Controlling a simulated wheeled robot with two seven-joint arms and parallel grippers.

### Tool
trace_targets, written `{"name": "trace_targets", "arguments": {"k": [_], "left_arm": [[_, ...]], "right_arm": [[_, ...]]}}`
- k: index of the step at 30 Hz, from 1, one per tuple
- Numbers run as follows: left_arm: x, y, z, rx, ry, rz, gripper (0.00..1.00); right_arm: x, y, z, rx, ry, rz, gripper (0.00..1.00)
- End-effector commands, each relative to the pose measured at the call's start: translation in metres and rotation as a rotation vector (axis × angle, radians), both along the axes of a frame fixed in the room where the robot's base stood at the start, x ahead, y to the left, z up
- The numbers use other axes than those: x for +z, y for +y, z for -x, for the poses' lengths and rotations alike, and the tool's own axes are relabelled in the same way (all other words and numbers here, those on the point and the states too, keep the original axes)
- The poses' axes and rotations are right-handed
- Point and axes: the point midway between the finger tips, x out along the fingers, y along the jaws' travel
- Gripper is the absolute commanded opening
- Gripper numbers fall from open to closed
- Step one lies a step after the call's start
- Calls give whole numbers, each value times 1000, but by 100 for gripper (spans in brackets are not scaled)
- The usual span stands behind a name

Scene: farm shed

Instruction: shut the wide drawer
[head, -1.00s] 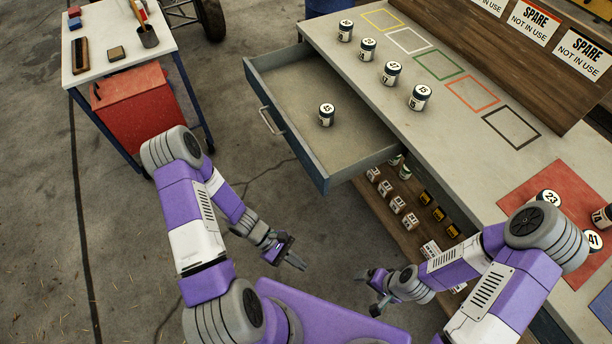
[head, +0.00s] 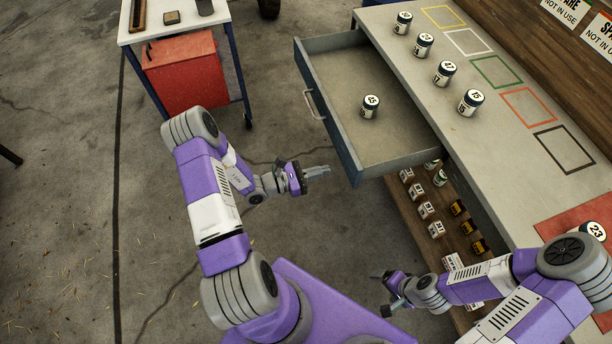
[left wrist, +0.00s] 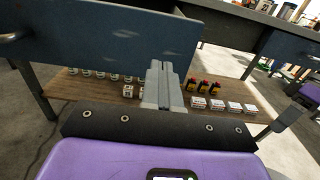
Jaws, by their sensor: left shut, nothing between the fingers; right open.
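The wide drawer (head: 335,122) stands pulled out from the workbench, its blue front facing left and toward me. Its bar handle (head: 313,104) is on that front. One numbered jar (head: 370,106) stands upright inside it. My left gripper (head: 326,170) is shut and empty, a little short of the near end of the drawer front, apart from it as far as I can tell. In the left wrist view its closed fingers (left wrist: 163,88) point at the blue drawer front (left wrist: 110,40). My right gripper (head: 380,292) is open and empty, low in front of the bench.
The workbench top (head: 500,150) holds several numbered jars and painted outlines. A lower shelf (head: 415,215) under the drawer carries small boxes and jars. A side table (head: 180,30) with a red cabinet (head: 185,72) stands at the upper left. The floor left of the drawer is clear.

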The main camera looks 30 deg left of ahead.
Motion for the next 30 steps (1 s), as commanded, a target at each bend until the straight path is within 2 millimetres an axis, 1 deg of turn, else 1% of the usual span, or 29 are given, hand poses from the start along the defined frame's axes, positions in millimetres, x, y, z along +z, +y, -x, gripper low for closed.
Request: {"name": "trace_targets", "arguments": {"k": [1, 3, 6, 10, 15, 26, 30], "left_arm": [[-1, -8, -9, -4, -2, 1, 0], [-1, -17, -19, -4, -2, 1, 0], [-1, -27, -30, -4, -1, 0, 0], [-1, -36, -41, -3, -1, -1, 0], [0, -40, -46, 0, 1, -1, 0], [0, -40, -47, -1, 1, -1, 0], [0, -44, -52, 0, 0, 0, 0]], "right_arm": [[-4, 0, 0, 0, 0, 0, 91], [-6, 0, 0, 0, 0, 0, 91], [-10, 0, 0, 0, 0, 0, 91], [-13, 0, 0, 0, 0, 0, 91], [-14, 0, 0, 0, 0, 0, 91], [-13, 0, 0, 0, 0, 0, 91], [-14, 0, 0, 0, 0, 0, 91]]}}
